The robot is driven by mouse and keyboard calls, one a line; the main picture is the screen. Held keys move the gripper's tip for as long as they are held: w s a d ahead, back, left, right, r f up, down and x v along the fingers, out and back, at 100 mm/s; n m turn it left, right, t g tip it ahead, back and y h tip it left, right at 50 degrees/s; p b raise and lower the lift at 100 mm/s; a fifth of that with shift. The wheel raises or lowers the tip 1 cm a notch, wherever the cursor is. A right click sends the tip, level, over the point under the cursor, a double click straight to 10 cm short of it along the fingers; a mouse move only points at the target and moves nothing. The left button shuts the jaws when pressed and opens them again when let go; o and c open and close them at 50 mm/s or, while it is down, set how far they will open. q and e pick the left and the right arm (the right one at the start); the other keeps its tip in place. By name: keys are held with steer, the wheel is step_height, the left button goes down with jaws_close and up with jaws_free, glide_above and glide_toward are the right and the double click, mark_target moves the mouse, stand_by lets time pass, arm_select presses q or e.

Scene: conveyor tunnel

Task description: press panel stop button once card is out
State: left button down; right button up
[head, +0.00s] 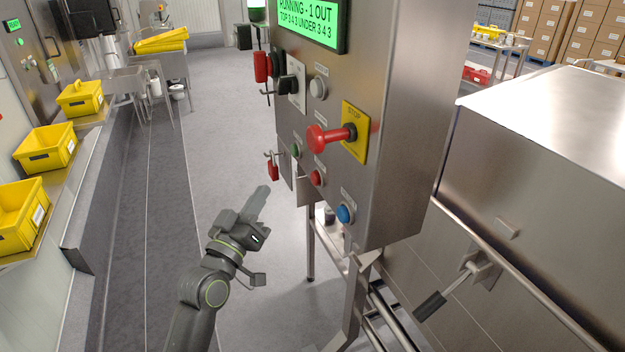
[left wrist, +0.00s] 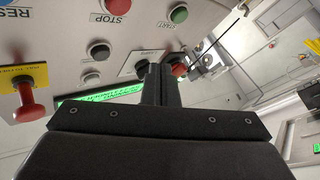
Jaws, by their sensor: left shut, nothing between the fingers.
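The steel control panel (head: 395,130) stands right of centre in the head view. Its green screen (head: 308,22) reads RUNNING - 1 OUT. A small red button (head: 317,177) sits low on its face, below a large red mushroom knob (head: 330,138) on a yellow plate. In the left wrist view a red button (left wrist: 117,6) labelled STOP shows at the top edge, upside down. My left gripper (head: 261,193) is shut and empty, left of the panel and apart from its buttons; its fingers (left wrist: 161,80) also show in the wrist view. I cannot make out a card. My right gripper is out of view.
A green button (head: 296,151), a blue button (head: 345,213) and a grey button (head: 318,87) share the panel. Red tags (head: 273,168) hang at its left edge. A steel housing with a lever (head: 430,305) stands at right. Yellow bins (head: 47,147) line the left; open floor lies between.

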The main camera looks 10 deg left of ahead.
mark_target(311, 175)
arm_select(q)
steer(key=w+d+b, duration=0.1)
steer(key=w+d, duration=0.3)
steer(key=d, duration=0.2)
steer(key=shift+d, duration=0.15)
steer(key=shift+w, duration=0.15)
stand_by(1.8)
steer(key=shift+w+d, duration=0.2)
steer(key=shift+d, duration=0.15)
steer(key=shift+w+d+b, duration=0.3)
steer(key=shift+d+b, duration=0.05)
steer(key=shift+d, duration=0.1)
stand_by(0.8)
steer(key=shift+s+a, duration=0.1)
steer(key=shift+a, duration=0.05)
stand_by(0.3)
steer(key=shift+s+a, duration=0.45)
steer(key=shift+a, duration=0.2)
steer(key=s+a, duration=0.1)
steer(key=a, duration=0.1)
steer(key=s+a+p, duration=0.1)
steer(key=a, duration=0.1)
steer(key=shift+s, duration=0.4)
